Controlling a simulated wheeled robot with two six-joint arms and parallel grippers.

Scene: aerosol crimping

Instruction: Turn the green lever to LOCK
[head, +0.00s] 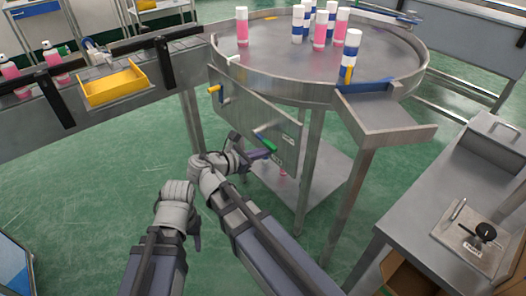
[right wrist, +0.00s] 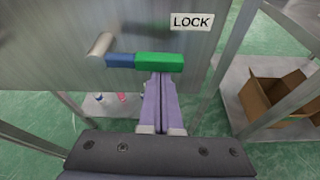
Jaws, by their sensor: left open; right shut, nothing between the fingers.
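The green lever (head: 267,144) is on the steel panel under the round table. In the right wrist view its green grip (right wrist: 160,62) and blue arm (right wrist: 120,60) lie nearly level, right of a metal pivot (right wrist: 99,43). The LOCK label (right wrist: 192,21) is above and right of the grip. My right gripper (right wrist: 161,77) is shut and empty, its fingertips just under the green grip; whether they touch it I cannot tell. In the head view my right gripper (head: 264,153) is at the panel. My left gripper (head: 196,238) hangs away from the panel; its fingers are barely visible.
The round table (head: 290,60) holds several pink and blue canisters. A yellow handle (head: 214,89) is at the panel's upper left. A steel chute (head: 385,115) juts out at right. Table legs stand near my right arm. A conveyor (head: 60,110) with a yellow tray is at left.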

